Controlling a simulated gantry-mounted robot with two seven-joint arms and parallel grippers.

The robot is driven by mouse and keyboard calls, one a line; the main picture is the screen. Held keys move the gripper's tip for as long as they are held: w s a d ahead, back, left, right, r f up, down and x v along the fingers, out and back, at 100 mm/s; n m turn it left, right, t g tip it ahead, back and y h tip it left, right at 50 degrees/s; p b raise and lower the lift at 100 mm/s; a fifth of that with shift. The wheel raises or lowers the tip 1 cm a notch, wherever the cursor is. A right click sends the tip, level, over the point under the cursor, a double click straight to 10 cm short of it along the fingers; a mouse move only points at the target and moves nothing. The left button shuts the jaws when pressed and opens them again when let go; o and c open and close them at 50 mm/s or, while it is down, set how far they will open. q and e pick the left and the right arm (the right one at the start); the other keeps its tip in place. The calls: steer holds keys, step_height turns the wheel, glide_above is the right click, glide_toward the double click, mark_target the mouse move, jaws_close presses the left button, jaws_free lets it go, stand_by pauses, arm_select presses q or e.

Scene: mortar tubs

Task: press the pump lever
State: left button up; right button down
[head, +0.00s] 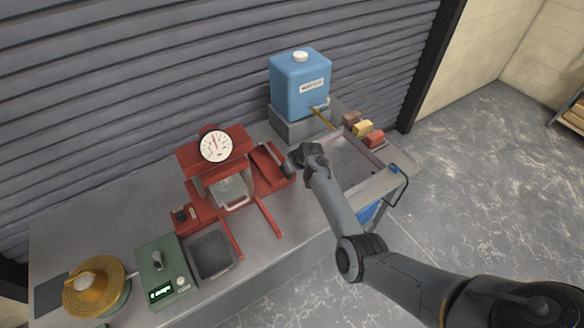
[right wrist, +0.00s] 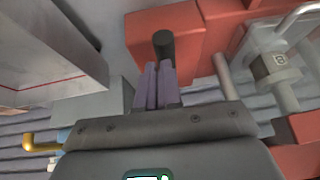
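The red press (head: 207,170) stands on the bench with a round white gauge (head: 215,146) on top. A red block (head: 268,174) with a dark bar sits on its right side. In the right wrist view, a short black lever grip (right wrist: 164,45) stands out against the red body (right wrist: 188,27). My right gripper (head: 303,156) is just right of this block. In the right wrist view its fingers (right wrist: 158,82) are close together, and the black grip shows just beyond their tips. I cannot tell whether they touch. My left gripper is not in view.
A blue tank (head: 299,82) with a brass spout stands behind my right gripper. A grey tray (head: 352,168) and small coloured blocks (head: 363,128) lie to the right.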

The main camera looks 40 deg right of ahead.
steer(key=shift+s+a+f, duration=0.2)
steer(key=shift+s+f, duration=0.05)
steer(key=shift+f, duration=0.35)
steer(key=w+r+p+v, duration=0.1)
steer(key=p+v, duration=0.3)
steer(key=v, duration=1)
steer(key=shift+d, duration=0.5)
steer(key=shift+w+r, duration=0.15)
stand_by(0.4)
